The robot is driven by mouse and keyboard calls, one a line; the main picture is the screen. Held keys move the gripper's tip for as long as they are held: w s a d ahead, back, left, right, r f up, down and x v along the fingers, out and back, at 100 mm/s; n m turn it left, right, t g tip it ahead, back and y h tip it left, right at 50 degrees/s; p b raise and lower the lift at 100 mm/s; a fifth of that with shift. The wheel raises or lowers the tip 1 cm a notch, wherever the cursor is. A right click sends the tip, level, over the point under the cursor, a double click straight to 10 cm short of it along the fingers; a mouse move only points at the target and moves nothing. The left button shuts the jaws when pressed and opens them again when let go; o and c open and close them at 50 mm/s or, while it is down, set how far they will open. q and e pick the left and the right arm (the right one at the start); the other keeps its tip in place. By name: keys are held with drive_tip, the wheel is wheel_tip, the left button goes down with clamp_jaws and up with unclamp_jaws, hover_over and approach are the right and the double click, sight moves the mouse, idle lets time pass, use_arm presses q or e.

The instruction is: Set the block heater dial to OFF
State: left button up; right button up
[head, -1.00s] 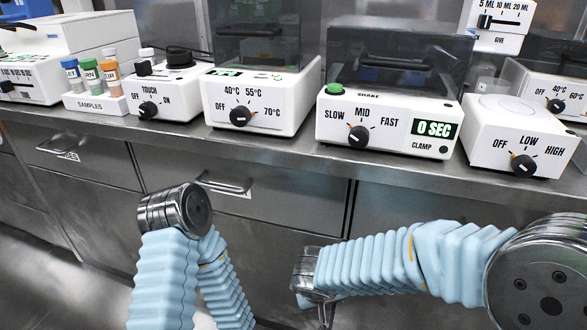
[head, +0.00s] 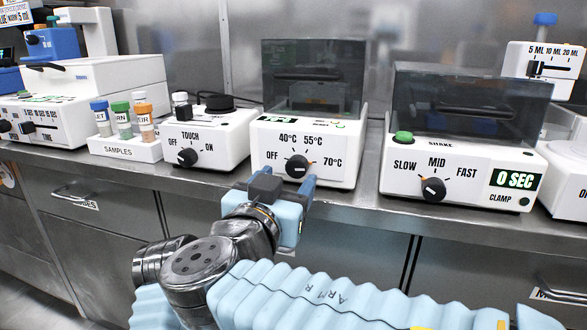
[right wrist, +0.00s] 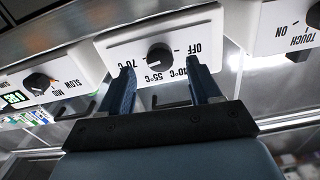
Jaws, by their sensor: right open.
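The block heater (head: 305,148) is a white box with a dark clear lid, marked OFF, 40, 55 and 70°C. Its black dial (head: 297,167) has an orange mark on the 70°C side; the exact setting is hard to read. My right gripper (head: 287,178) is just in front of and below the dial, open and empty. In the right wrist view the dial (right wrist: 160,57) appears upside down, ahead of the gap between the two blue fingers (right wrist: 164,76), with no contact visible. My left gripper is out of view.
The TOUCH mixer (head: 205,140) and sample rack (head: 125,148) stand left of the heater. The shaker (head: 455,175) stands to the right. The steel bench edge (head: 350,206) runs below, above drawers with protruding handles (head: 75,196).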

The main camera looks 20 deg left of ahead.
sight(295, 171)
drive_tip(key=w, duration=0.4)
